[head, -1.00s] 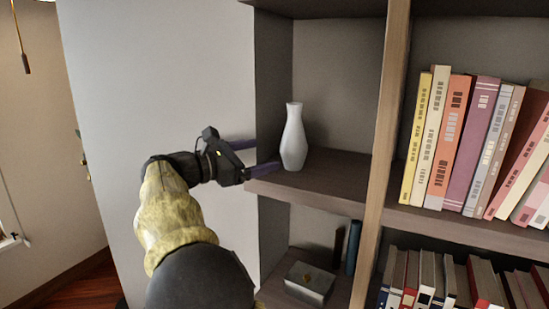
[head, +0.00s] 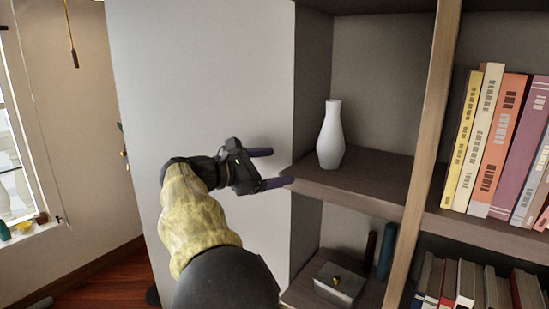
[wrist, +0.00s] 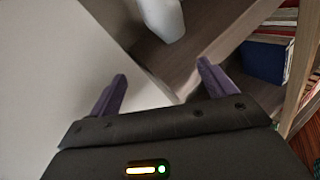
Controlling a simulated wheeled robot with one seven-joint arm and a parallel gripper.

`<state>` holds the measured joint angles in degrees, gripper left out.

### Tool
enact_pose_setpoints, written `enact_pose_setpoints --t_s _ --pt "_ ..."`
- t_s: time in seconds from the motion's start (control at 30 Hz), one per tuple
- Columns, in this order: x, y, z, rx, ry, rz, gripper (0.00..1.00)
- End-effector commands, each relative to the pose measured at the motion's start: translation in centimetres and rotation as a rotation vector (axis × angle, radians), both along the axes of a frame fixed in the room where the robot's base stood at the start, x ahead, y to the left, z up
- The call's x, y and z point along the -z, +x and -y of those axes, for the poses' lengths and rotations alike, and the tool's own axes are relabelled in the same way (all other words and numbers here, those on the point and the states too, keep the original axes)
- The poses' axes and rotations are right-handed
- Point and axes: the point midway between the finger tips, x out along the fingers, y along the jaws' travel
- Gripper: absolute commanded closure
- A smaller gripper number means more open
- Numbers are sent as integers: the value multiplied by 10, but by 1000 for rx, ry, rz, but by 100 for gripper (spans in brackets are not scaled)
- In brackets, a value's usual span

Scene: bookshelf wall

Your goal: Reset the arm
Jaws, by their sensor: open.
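My gripper (head: 276,168) is open and empty, with its two purple fingers spread apart. In the head view it is in front of the white side panel, just left of the front edge of the middle shelf. In the wrist view my gripper (wrist: 160,88) has the shelf corner beyond and between its fingers. A white vase (head: 331,138) stands upright on the middle shelf (head: 368,172), to the right of my gripper and apart from it. The lower part of the vase (wrist: 163,18) shows at the top of the wrist view.
A row of books (head: 497,140) stands on the shelf at right, with more books (head: 470,285) below. A grey box (head: 338,284) with a gold knob sits on the lower shelf. A white panel (head: 205,70) is behind my arm. Open floor (head: 100,280) shows at left.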

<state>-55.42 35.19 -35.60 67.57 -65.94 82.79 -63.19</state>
Motion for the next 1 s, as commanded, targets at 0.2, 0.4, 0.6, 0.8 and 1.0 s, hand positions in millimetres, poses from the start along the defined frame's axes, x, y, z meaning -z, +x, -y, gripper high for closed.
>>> enact_pose_setpoints --t_s 0.2,0.4,0.6,0.8,1.0 --pt "55 4 -38 -79 222 44 17" --pt "103 7 -1 -28 446 17 17" --pt "153 -10 42 81 705 8 17" --pt "204 -52 78 280 1038 59 17" --pt "240 -111 96 556 1357 193 17"
